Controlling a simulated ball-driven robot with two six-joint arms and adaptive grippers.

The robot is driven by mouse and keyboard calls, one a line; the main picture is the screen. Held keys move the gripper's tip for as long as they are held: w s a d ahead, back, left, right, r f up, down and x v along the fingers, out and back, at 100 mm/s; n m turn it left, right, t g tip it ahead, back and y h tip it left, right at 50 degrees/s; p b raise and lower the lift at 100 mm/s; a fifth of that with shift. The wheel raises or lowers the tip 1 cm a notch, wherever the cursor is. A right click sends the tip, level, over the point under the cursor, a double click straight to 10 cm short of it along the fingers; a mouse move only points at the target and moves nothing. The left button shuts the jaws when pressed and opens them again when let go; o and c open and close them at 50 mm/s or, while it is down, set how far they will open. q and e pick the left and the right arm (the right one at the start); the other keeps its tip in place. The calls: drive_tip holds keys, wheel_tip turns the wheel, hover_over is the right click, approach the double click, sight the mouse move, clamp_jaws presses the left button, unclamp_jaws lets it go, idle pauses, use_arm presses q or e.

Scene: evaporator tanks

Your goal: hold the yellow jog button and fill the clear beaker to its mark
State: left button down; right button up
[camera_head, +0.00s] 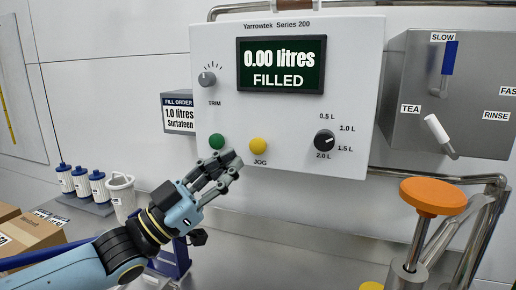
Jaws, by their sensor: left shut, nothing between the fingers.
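The yellow jog button (258,146) is on the lower part of the pale control panel (290,112), above the label JOG. The panel's display (281,65) reads 0.00 litres FILLED. My left gripper (232,163) is shut and empty, just left of and below the jog button. Its fingertips overlap the panel's lower edge near the green button (216,141); I cannot tell whether they touch the panel. I see no clear beaker in this view. My right gripper is not in view.
A fill order sign (179,113) reads 1.0 litres Surtateen. A black selector knob (324,140) is at the panel's right. A grey box with levers (447,95) and an orange round-topped stand (433,196) are at right.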

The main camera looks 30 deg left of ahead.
sight(258, 146)
use_arm(q)
drive_tip(key=w+b, duration=0.2)
drive_tip(key=w+a+b, duration=0.1)
drive_tip(key=w, duration=0.2)
drive_tip(key=w+a+b, duration=0.1)
drive_tip(key=w+b, duration=0.1)
drive_tip(key=w, duration=0.1)
drive_tip(key=shift+w+b, duration=0.1)
drive_tip(key=shift+b, duration=0.2)
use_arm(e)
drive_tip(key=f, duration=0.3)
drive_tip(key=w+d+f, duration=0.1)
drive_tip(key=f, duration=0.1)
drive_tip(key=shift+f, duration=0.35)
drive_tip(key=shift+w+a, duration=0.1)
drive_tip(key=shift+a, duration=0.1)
use_arm(q)
drive_tip(key=shift+w+a, duration=0.1)
drive_tip(key=shift+w, duration=0.3)
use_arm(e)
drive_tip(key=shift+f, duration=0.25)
